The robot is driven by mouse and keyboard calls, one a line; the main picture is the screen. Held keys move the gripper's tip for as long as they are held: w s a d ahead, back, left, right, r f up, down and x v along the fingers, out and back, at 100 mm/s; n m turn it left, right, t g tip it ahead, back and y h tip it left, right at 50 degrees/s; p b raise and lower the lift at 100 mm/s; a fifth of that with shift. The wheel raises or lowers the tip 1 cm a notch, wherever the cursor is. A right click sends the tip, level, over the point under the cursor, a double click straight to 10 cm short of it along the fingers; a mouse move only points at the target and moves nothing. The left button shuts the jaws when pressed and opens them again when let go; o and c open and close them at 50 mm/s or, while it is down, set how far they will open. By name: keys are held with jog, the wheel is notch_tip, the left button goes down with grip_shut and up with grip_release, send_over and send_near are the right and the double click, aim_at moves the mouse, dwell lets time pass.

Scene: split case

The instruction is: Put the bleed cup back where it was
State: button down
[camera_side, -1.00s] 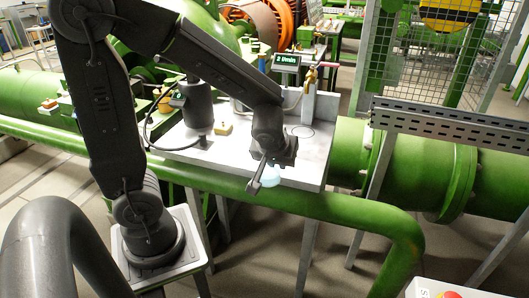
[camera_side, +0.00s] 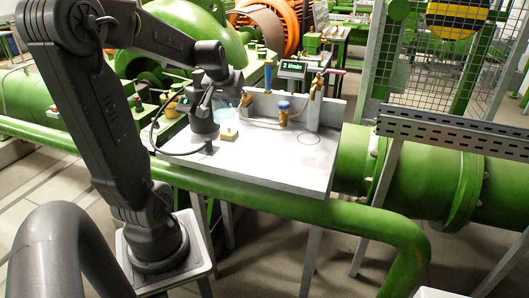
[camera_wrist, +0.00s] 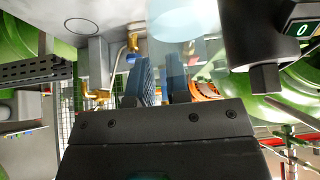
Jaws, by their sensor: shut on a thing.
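The bleed cup (camera_side: 226,113) is a pale blue, see-through cup at the back left of the grey bench, just right of the dark cylinder. My gripper (camera_side: 229,92) is shut on it and partly covers it in the side view. In the wrist view the cup (camera_wrist: 182,18) shows at the top, beyond the fingertips of my gripper (camera_wrist: 163,75). I cannot tell whether its base touches the bench. A thin outlined circle (camera_side: 310,138) on the right part of the bench is empty; the same circle (camera_wrist: 82,26) is at upper left in the wrist view.
The dark cylinder (camera_side: 203,115) with a black cable stands close left of the cup. A yellow block (camera_side: 228,134) lies in front. A blue-topped brass valve (camera_side: 283,112), upright brass fittings (camera_side: 314,90) and a small display (camera_side: 291,69) line the back. The bench's front right is clear.

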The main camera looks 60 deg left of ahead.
jog(key=shift+w+d+f, duration=1)
jog(key=shift+w+f, duration=0.6)
jog(key=shift+f, duration=0.2)
jog(key=shift+w+d+f, duration=0.95)
jog(key=shift+w+f, duration=0.7)
jog(key=shift+f, duration=0.2)
jog(key=shift+w+d+f, duration=1)
jog(key=shift+w+f, duration=0.6)
jog(key=shift+f, duration=0.2)
jog(key=shift+f, duration=0.1)
jog(key=c, duration=1.1)
grip_release()
jog(key=v, duration=1.2)
jog(key=s+d+r+m+h, duration=0.1)
jog(key=s+d+m, duration=0.3)
jog(key=d, duration=0.5)
jog(key=s+d+r+m+t+h, duration=0.1)
jog(key=s+d+m+h, duration=0.3)
jog(key=s+d, duration=0.3)
jog(key=d+m, duration=0.1)
jog(key=d, duration=0.1)
jog(key=shift+s+d+m, duration=0.3)
jog(key=shift+d, duration=0.05)
